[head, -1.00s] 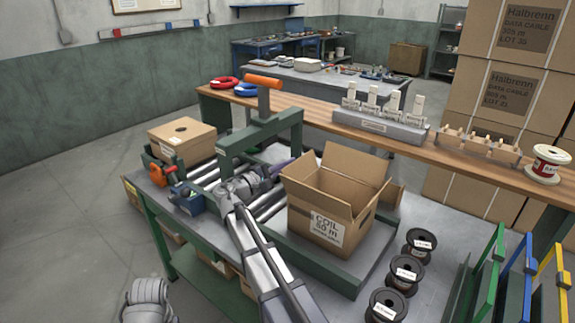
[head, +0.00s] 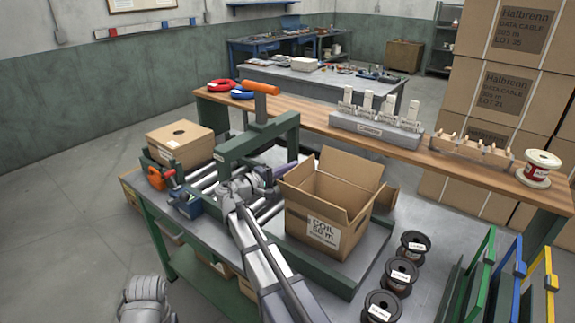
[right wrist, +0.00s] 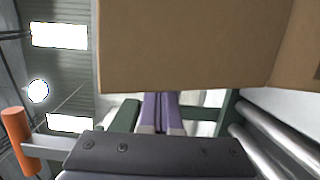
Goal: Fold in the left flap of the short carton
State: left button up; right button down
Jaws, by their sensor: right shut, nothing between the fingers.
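The short carton (head: 309,226), labelled COIL 50 m, stands open on the bench. Its left flap (head: 298,173) sticks up and outward at the left rim. The far flap (head: 349,166) stands up and the right flap (head: 364,208) leans outward. My right gripper (head: 286,170) is just left of the left flap, its purple fingers shut and empty. In the right wrist view the shut fingers (right wrist: 162,112) point at a large brown cardboard panel (right wrist: 185,45), which hides their tips; I cannot tell whether they touch.
A green frame with an orange handle (head: 260,87) rises over the rollers behind my right gripper. A closed carton (head: 180,143) sits left. Several dark spools (head: 401,275) stand right of the short carton. A wooden shelf (head: 300,117) runs behind.

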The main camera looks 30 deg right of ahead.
jog(key=shift+s+d+r+m+p, duration=0.15)
jog(key=shift+s+m+p, duration=0.1)
jog(key=shift+s+m, duration=0.2)
jog(key=shift+s+d+r+m+p, duration=0.1)
jog(key=shift+s+d+m+p, duration=0.15)
jog(key=shift+m, duration=0.3)
jog(key=shift+s, duration=0.2)
